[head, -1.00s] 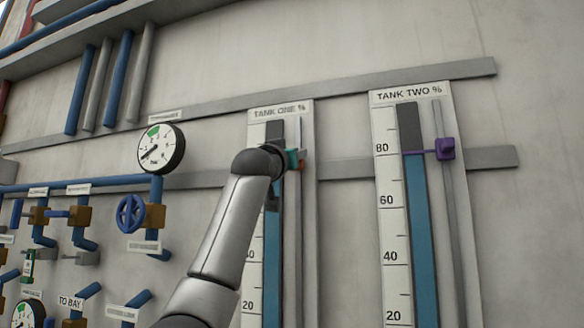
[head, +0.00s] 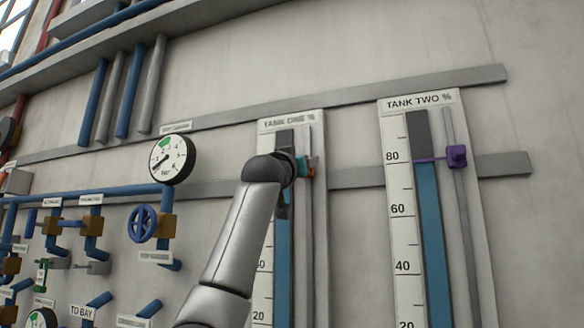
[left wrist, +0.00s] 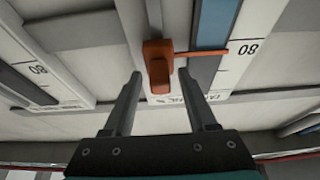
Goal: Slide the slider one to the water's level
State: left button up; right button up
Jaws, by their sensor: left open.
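The tank one gauge board (head: 265,287) has a blue water column (head: 284,270) under a dark strip, partly hidden by my left arm. Its orange slider (head: 313,173) shows only as a sliver beside my left gripper (head: 303,167). In the left wrist view, turned upside down, the orange slider (left wrist: 158,66) stands between the open fingers of my left gripper (left wrist: 161,78), with a gap on both sides. Its thin pointer lies about where the blue column (left wrist: 214,22) meets the dark strip, near the 80 mark. My right gripper is out of view.
The tank two gauge (head: 400,240) stands to the right, its purple slider (head: 456,156) at about 80. A round dial (head: 172,159), a blue handwheel (head: 142,223) and pipes are on the wall to the left. Grey rails cross behind the boards.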

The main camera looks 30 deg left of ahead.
pick_arm(q)
jog(key=shift+s+d+f+b, duration=0.1)
jog(key=shift+s+f+b, duration=0.25)
jog(key=shift+s, duration=0.05)
jog(key=b+v, duration=0.8)
jog(key=v, duration=0.6)
jog(key=shift+r, duration=0.2)
jog(key=shift+d, duration=0.1)
